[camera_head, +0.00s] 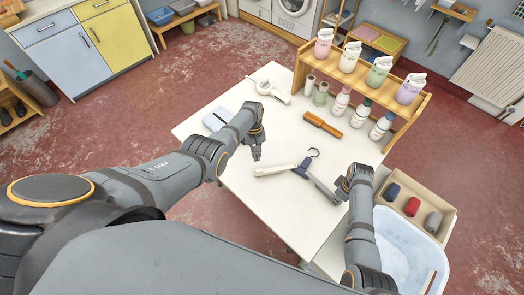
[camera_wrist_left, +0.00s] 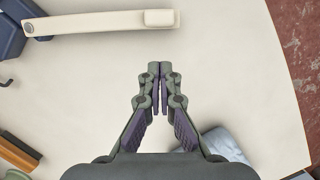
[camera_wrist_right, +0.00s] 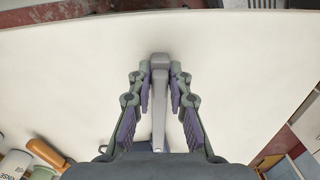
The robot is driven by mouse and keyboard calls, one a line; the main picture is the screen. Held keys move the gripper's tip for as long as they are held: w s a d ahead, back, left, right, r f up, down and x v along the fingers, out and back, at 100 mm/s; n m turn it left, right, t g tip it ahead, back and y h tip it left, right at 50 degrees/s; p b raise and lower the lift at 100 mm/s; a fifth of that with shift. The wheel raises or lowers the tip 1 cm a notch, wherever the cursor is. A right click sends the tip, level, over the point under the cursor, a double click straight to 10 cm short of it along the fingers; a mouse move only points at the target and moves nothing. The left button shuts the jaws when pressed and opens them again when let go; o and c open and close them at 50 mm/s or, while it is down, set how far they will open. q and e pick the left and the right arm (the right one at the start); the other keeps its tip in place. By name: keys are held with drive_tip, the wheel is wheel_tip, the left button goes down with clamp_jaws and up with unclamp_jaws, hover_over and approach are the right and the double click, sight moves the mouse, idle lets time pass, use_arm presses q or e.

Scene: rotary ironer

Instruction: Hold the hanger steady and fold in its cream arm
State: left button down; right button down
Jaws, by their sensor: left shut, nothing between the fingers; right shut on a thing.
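The folding hanger lies on the white table. Its cream arm (camera_head: 272,170) points left, its dark blue hub (camera_head: 303,168) and black hook (camera_head: 313,153) are in the middle, and its grey arm (camera_head: 322,188) points right. My right gripper (camera_head: 343,185) is shut on the grey arm, seen between the fingers in the right wrist view (camera_wrist_right: 158,110). My left gripper (camera_head: 257,154) is shut and empty, just beyond the cream arm's free end. In the left wrist view the cream arm (camera_wrist_left: 95,23) lies ahead of the closed fingertips (camera_wrist_left: 160,72), apart from them.
A wooden rack (camera_head: 402,108) with several bottles stands at the table's back right. A brown-handled brush (camera_head: 323,125), a white device (camera_head: 268,88) and a folded blue cloth (camera_head: 217,119) lie on the table. A cardboard box (camera_head: 445,212) and pale tub (camera_head: 405,250) are at right.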

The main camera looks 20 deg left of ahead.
sight(259, 170)
use_arm(q)
drive_tip(key=shift+s+d+r, duration=0.1)
drive_tip(key=shift+s+d, duration=0.3)
drive_tip(key=shift+s, duration=0.3)
drive_tip(key=shift+s+d, duration=0.4)
drive_tip(key=shift+s, duration=0.3)
drive_tip(key=shift+s+d+n, duration=0.25)
drive_tip(key=shift+s+n, duration=0.15)
drive_tip(key=shift+s, duration=0.2)
drive_tip(key=shift+s+d+n, duration=0.35)
drive_tip(key=shift+s+n, duration=0.15)
drive_tip(key=shift+s, duration=0.05)
drive_tip(key=s+d+n+t+h, duration=0.1)
drive_tip(key=s+d+n, duration=0.3)
drive_tip(key=s+n, duration=0.1)
drive_tip(key=shift+d, duration=0.3)
drive_tip(key=shift+s+d+n, duration=0.15)
drive_tip(key=shift+s+d, duration=0.15)
drive_tip(key=shift+d, duration=0.25)
drive_tip(key=shift+s+d+n, duration=0.15)
drive_tip(key=shift+s+d, duration=0.15)
drive_tip(key=shift+d, duration=0.25)
drive_tip(key=shift+w, duration=0.1)
